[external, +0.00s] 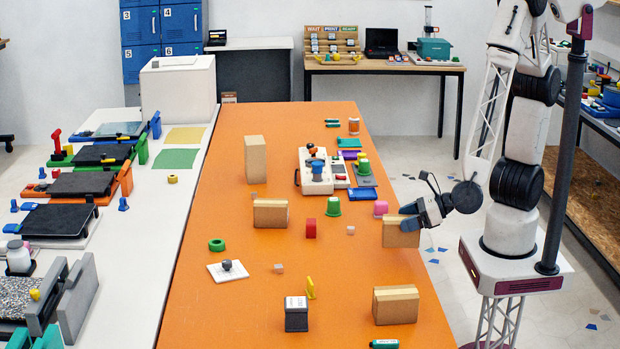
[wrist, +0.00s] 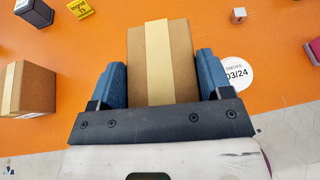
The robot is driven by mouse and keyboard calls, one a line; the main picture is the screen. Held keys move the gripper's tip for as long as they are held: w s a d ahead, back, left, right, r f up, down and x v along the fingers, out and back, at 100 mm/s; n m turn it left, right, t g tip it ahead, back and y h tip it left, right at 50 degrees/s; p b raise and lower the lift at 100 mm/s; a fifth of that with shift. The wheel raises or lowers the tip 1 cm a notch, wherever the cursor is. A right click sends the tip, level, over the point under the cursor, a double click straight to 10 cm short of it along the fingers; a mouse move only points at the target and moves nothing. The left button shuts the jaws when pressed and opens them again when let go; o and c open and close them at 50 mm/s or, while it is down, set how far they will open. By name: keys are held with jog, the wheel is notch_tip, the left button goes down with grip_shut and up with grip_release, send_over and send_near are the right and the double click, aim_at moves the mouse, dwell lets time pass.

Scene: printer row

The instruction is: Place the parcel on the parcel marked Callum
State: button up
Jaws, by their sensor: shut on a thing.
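My gripper (external: 408,216) is shut on a brown cardboard parcel (external: 401,236) near the right edge of the orange table. In the wrist view the held parcel (wrist: 150,50), with a pale tape strip, sits between the blue fingers. I cannot tell whether it touches the table. Other brown parcels are a tall upright one (external: 255,158) at the back, one (external: 270,213) at mid-table and one (external: 395,305) at the front right. A parcel (wrist: 27,90) also shows at the left of the wrist view. No Callum name is readable on any parcel.
The orange table (external: 230,310) also bears a white device (external: 313,165), a red block (external: 311,228), a green cup (external: 333,206) and a dark cube (external: 296,314). A yellow tag (wrist: 80,9) reads Ingrid. A round white label (wrist: 236,73) lies beside the right finger.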

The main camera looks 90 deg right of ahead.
jog(key=shift+w+a, duration=0.1)
jog(key=shift+w+a+r, duration=0.2)
jog(key=shift+w+a, duration=0.15)
jog(key=shift+a, duration=0.15)
jog(key=w+a+r, duration=0.2)
jog(key=w+a, duration=0.2)
jog(key=a, duration=0.3)
jog(key=w+a+r, duration=0.2)
jog(key=w+a, duration=0.1)
jog(key=a, duration=0.5)
jog(key=r+n+y, duration=0.1)
jog(key=y, duration=0.1)
send_over(403, 291)
jog(key=shift+a+r, duration=0.15)
jog(key=shift+r, duration=0.05)
jog(key=shift+f, duration=0.1)
jog(key=shift+f, duration=1.4)
jog(key=shift+f, duration=0.1)
